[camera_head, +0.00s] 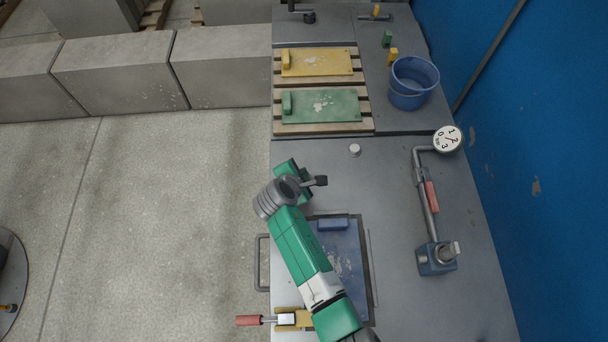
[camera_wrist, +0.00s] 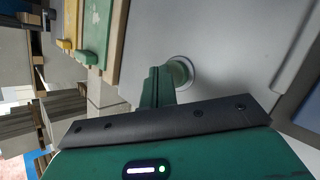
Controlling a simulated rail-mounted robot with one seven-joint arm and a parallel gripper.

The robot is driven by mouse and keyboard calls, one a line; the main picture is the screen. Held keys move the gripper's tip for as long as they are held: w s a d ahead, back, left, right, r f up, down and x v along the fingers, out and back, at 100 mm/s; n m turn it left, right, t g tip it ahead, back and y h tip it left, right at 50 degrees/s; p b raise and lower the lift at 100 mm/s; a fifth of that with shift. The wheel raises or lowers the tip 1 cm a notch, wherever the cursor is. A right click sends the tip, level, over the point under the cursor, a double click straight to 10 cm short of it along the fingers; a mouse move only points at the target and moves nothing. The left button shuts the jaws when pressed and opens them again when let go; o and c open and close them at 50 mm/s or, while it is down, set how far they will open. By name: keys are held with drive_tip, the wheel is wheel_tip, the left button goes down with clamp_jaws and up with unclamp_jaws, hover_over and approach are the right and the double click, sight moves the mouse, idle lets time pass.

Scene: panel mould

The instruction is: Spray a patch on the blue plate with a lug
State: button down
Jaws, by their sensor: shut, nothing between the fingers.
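The blue plate (camera_head: 350,240) lies in a dark-edged recess in the grey table, with a blue lug (camera_head: 332,224) near its far edge. Pale worn marks show on the plate; my green arm crosses over and hides its left part. My gripper is beyond the plate's far edge, above the table. In the wrist view its green fingers (camera_wrist: 155,82) are together and hold nothing. No sprayer can be made out.
Yellow (camera_head: 325,61) and green (camera_head: 333,106) plates lie on wooden slats at the back. A blue bucket (camera_head: 408,96) stands to their right. A gauge (camera_head: 448,139) on a pipe and a blue fitting (camera_head: 437,260) stand at right. A red-handled clamp (camera_head: 250,320) is at front left.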

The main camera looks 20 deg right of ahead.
drive_tip(key=shift+f, duration=0.5)
drive_tip(key=shift+r, duration=0.1)
drive_tip(key=shift+r+p, duration=0.4)
drive_tip(key=shift+p, duration=0.1)
wheel_tip(320, 180, up, 6)
drive_tip(key=p, duration=0.6)
drive_tip(key=shift+r+p, duration=0.1)
drive_tip(key=shift+p, duration=0.3)
